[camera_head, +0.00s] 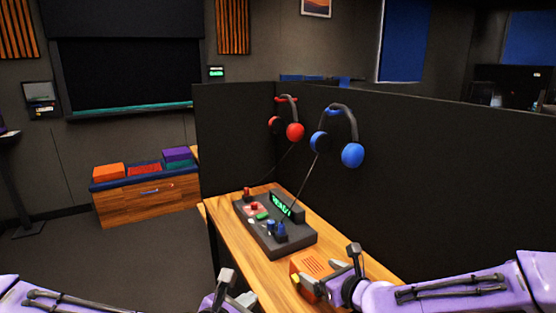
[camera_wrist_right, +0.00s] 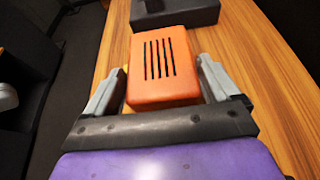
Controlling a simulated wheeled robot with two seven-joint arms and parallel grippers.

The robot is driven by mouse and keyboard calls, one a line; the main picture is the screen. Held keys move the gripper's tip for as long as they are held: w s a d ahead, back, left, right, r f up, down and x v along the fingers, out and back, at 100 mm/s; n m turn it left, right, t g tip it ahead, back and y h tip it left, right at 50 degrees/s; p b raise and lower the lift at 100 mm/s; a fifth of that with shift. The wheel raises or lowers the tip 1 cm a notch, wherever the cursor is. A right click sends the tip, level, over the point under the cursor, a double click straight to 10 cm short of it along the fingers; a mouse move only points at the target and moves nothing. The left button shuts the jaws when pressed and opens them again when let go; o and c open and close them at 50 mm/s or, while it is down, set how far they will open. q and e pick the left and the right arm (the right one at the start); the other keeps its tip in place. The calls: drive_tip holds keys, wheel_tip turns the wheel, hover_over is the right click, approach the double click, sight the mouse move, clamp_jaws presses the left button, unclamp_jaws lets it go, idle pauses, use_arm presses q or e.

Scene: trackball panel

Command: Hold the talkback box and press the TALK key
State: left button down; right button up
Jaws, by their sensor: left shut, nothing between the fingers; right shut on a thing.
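The orange talkback box (camera_head: 313,264) with dark slots on top is on the near part of the wooden table. In the right wrist view the talkback box (camera_wrist_right: 163,65) is between the two grey fingers of my right gripper (camera_wrist_right: 162,78), which is shut on its sides. My right gripper (camera_head: 328,270) reaches it from the lower right in the head view. I cannot make out the TALK key. My left gripper (camera_head: 236,288) is shut and empty at the bottom edge, left of the box and beside the table, apart from it.
A dark trackball panel (camera_head: 290,250) with coloured controls and a green display stands on the table (camera_head: 249,270) behind the box. Red headphones (camera_head: 295,131) and blue headphones (camera_head: 352,155) hang on the dark partition (camera_head: 430,190). A wooden chest (camera_head: 150,206) stands at the left.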

use_arm(q)
drive_tip(key=shift+s+a+r, duration=0.1)
drive_tip(key=shift+s+r, duration=0.1)
drive_tip(key=shift+s, duration=0.05)
use_arm(e)
drive_tip(key=o, duration=0.9)
drive_tip(key=shift+c, duration=0.2)
drive_tip(key=v, duration=1.1)
drive_tip(key=shift+d, duration=0.15)
drive_tip(key=shift+s+d+r, duration=0.15)
drive_tip(key=shift+s, duration=0.2)
